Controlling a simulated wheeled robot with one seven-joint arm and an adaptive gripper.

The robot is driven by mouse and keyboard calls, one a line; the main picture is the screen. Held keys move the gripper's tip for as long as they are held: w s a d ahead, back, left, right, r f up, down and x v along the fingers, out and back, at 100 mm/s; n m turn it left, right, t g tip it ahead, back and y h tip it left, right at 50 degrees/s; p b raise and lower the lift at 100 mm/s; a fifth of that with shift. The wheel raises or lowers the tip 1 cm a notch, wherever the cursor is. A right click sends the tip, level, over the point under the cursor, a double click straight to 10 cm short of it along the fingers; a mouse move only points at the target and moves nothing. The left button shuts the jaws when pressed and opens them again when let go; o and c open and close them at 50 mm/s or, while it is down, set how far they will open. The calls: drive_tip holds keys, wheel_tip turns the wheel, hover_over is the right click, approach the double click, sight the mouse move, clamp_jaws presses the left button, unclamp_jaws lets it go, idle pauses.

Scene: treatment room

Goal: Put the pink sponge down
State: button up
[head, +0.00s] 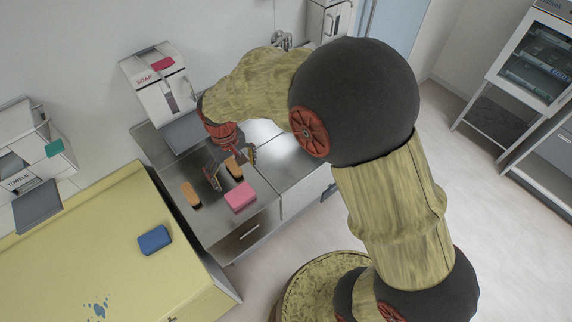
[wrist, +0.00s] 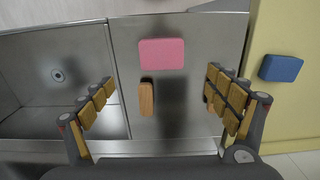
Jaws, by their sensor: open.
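The pink sponge (head: 240,196) lies flat on the steel counter (head: 240,222), near its front edge. It also shows whole in the wrist view (wrist: 161,53), beyond my fingertips. My gripper (head: 232,167) is open and empty above the counter, its fingers spread wide and apart from the sponge. In the wrist view my gripper (wrist: 160,82) has one finger on each side, with a brown wooden block-like item (wrist: 146,98) visible between them.
Another brown item (head: 190,194) lies left of the sponge; my right finger partly covers it in the wrist view. A sink (wrist: 57,75) is set in the counter. A blue sponge (head: 155,239) lies on the yellow cabinet (head: 190,285). A soap dispenser (head: 158,88) hangs behind.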

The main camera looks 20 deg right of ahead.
drive_tip(key=s+d+r+m+t, duration=0.1)
drive_tip(key=s+d+r, duration=0.3)
drive_tip(key=r, duration=0.3)
drive_tip(key=s+d+r+t, duration=0.2)
drive_tip(key=s+d+r, duration=0.15)
drive_tip(key=r, duration=0.25)
drive_tip(key=s+d+r+m+t, duration=0.1)
drive_tip(key=s+d+r, duration=0.2)
drive_tip(key=s+r, duration=0.3)
drive_tip(key=s+d+r+m+t, duration=0.1)
drive_tip(key=s+d+r, duration=0.2)
drive_tip(key=s, duration=0.3)
drive_tip(key=shift+t, duration=0.3)
drive_tip(key=shift+s, duration=0.1)
wheel_tip(320, 180, down, 8)
drive_tip(key=b, duration=0.8)
drive_tip(key=shift+f, duration=0.1)
drive_tip(key=shift+c, duration=0.6)
